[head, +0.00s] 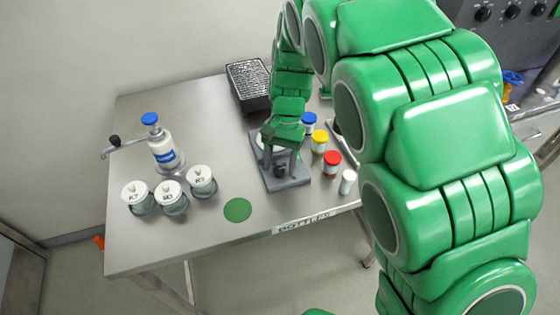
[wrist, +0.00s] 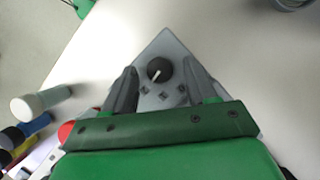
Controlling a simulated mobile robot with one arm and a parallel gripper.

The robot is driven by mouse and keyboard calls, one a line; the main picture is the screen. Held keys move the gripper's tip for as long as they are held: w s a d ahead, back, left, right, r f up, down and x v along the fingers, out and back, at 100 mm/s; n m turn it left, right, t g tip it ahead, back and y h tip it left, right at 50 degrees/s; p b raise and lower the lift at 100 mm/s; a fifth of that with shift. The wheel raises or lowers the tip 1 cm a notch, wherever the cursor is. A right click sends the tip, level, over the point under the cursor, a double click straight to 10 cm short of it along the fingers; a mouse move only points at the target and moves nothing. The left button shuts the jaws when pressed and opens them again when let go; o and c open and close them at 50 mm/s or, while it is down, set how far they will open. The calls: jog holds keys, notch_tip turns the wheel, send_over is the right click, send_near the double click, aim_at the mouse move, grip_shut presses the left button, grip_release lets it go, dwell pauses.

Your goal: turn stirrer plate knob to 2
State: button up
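The stirrer plate (head: 288,184) is a grey slab device near the front of the metal table, under my arm. In the wrist view the stirrer plate (wrist: 168,47) shows its front with a dark round knob (wrist: 159,70). A white pointer line on the knob points toward the lower left in that view. Some marks sit just below the knob, too small to read. My gripper (wrist: 161,82) has its two grey fingers apart, one on each side of the knob, with a gap to it. In the head view my gripper (head: 281,150) is over the plate and hides much of it.
Left on the table are several labelled jars (head: 172,197), a blue-capped dispenser bottle (head: 161,148) with a side arm, and a green disc (head: 237,210). Right of the plate stand containers with blue, yellow, red (head: 332,164) and white caps. A dark grated box (head: 249,84) stands behind.

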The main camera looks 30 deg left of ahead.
jog(key=v, duration=0.7)
jog(key=shift+r, duration=0.4)
jog(key=shift+w, duration=0.1)
